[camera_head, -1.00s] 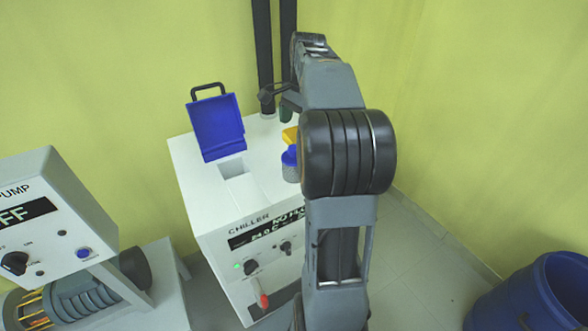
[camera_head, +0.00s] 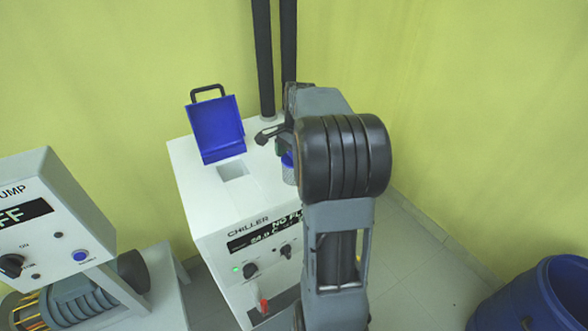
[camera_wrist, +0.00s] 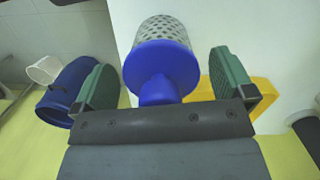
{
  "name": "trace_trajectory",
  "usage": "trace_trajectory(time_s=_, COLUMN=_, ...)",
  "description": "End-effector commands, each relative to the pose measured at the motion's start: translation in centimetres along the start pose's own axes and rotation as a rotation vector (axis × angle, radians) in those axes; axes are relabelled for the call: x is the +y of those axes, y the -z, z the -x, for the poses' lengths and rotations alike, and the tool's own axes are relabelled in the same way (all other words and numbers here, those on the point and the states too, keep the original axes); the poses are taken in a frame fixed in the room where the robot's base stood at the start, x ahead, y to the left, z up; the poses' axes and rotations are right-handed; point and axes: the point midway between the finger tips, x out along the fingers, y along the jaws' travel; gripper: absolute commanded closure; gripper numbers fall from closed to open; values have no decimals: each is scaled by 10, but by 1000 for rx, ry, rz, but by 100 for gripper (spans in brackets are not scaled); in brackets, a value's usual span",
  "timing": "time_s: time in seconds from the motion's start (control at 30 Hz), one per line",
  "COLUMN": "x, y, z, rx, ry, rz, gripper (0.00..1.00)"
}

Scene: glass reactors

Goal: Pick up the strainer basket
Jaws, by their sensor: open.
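The strainer basket (camera_wrist: 160,62) has a blue round top with a blue knob and a perforated grey metal body. In the wrist view it lies between the two green finger pads of my open gripper (camera_wrist: 162,82), with a gap on each side. In the head view the basket (camera_head: 289,170) stands on the white chiller top (camera_head: 262,165), mostly hidden behind my arm. My gripper's fingers are largely hidden there too.
The chiller's blue lid (camera_head: 218,130) stands open beside a square opening (camera_head: 233,170). A yellow object (camera_wrist: 258,92) lies close behind the right finger in the wrist view. Two black pipes (camera_head: 264,60) rise behind the chiller. A blue barrel (camera_head: 535,295) stands at right.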

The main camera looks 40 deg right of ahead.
Motion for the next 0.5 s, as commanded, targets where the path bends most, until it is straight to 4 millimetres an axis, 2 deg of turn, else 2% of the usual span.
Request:
trace_trajectory(time_s=0.23, x=0, y=0, z=-1, rx=0, ry=0, rz=0, gripper=0)
trace_trajectory(time_s=0.5, x=0, y=0, z=-1, rx=0, ry=0, rz=0, gripper=26)
